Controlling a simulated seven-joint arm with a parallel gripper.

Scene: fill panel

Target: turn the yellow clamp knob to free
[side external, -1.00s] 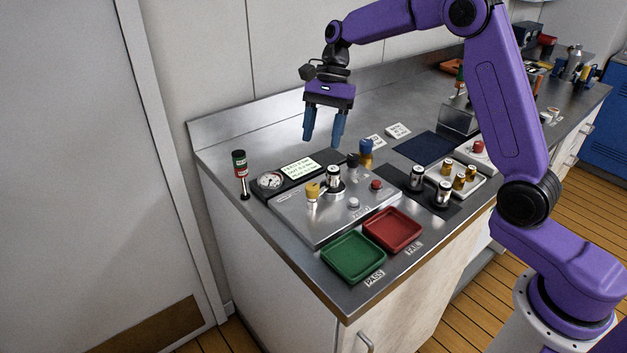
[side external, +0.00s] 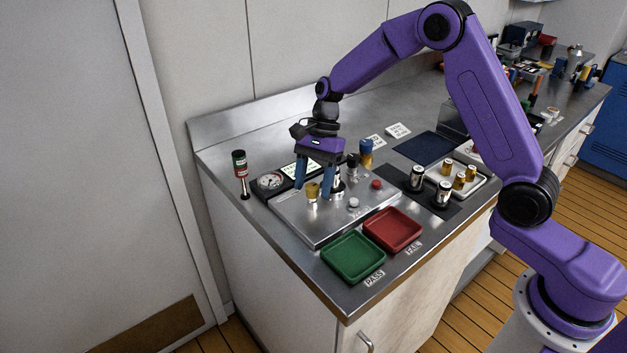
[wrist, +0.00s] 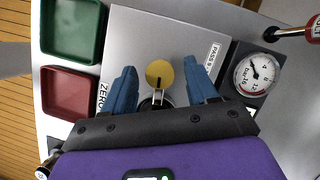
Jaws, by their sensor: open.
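The yellow clamp knob (side external: 312,189) stands on the metal panel (side external: 320,228), near its left side. In the wrist view the round yellow knob top (wrist: 159,73) shows a dark mark toward the gripper. My gripper (side external: 314,191) is open and points down at the panel around the knob. In the wrist view its blue fingers stand left and right of the knob with a gap on each side, apart from it. A black and silver cylinder (wrist: 156,101) sits beside the knob, partly hidden by my gripper.
A pressure gauge (side external: 270,181) and lit display lie behind the panel. A red button (side external: 376,184), a pale knob (side external: 353,203) and a black knob (side external: 352,160) are on the panel. Green (side external: 351,277) and red (side external: 415,238) trays lie in front. A screwdriver-like tool (side external: 240,172) stands left.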

